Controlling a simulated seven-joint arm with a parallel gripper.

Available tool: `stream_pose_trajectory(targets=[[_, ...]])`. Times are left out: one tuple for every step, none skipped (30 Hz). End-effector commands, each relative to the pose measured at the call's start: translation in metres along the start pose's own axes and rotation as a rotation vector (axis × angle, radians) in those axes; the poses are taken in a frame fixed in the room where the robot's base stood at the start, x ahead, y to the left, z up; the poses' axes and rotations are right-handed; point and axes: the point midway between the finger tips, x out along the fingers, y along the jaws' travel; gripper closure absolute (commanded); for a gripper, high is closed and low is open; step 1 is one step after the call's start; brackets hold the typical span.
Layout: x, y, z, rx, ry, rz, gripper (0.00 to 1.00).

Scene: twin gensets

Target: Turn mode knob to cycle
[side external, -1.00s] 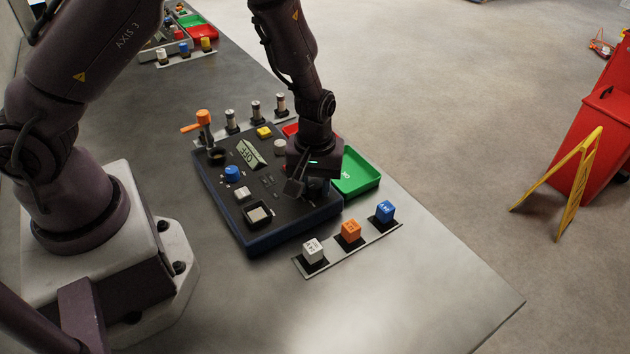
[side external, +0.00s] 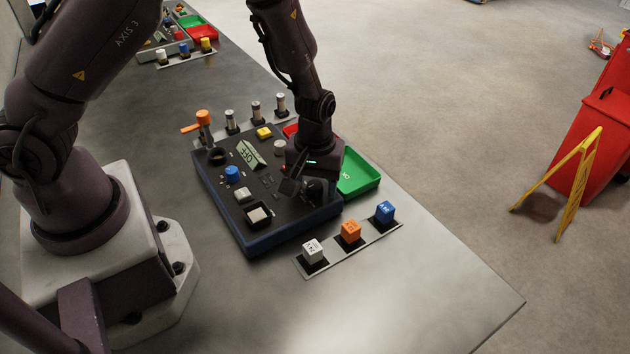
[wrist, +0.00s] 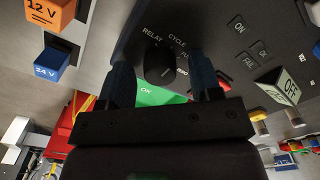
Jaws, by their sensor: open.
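The mode knob (wrist: 160,62) is a black round knob on the dark control panel (wrist: 215,25), shown in the wrist view. Printed words RELAY and CYCLE stand by its far side, and a third, partly hidden label is at its right. I cannot tell clearly which word it points to. My gripper (wrist: 162,82) is open, with one dark blue finger on each side of the knob and visible gaps between. In the side view my gripper (side external: 304,188) is low over the panel's right part and hides the knob.
A green tray (side external: 360,172) lies right of the panel. White, orange and blue cubes (side external: 350,231) stand on a strip in front.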

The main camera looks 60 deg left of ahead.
Motion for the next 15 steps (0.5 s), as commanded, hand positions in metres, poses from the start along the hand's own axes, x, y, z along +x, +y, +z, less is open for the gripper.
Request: stream_pose_trajectory(targets=[[0.000, 0.000, 0.000, 0.000, -0.001, 0.000, 0.42], [0.000, 0.000, 0.000, 0.000, 0.000, 0.000, 0.42], [-0.002, 0.000, 0.000, 0.001, 0.000, 0.000, 0.42], [-0.003, 0.000, 0.000, 0.001, 0.000, 0.000, 0.42], [-0.006, 0.000, 0.000, 0.002, 0.001, 0.001, 0.42], [-0.010, 0.001, 0.000, 0.002, 0.001, 0.002, 0.42], [-0.015, 0.001, 0.000, 0.002, 0.001, 0.003, 0.42], [-0.019, 0.001, 0.000, 0.002, 0.002, 0.003, 0.42], [-0.027, 0.001, 0.000, 0.003, 0.002, 0.004, 0.42], [-0.033, 0.001, 0.000, 0.002, 0.002, 0.004, 0.42], [-0.040, 0.002, 0.000, 0.003, 0.002, 0.005, 0.42], [-0.050, 0.002, 0.000, 0.003, 0.003, 0.006, 0.42], [-0.057, 0.001, 0.001, 0.002, 0.002, 0.005, 0.42], [-0.064, 0.002, 0.000, 0.003, 0.003, 0.006, 0.42], [-0.073, 0.002, 0.000, 0.003, 0.003, 0.006, 0.42]])
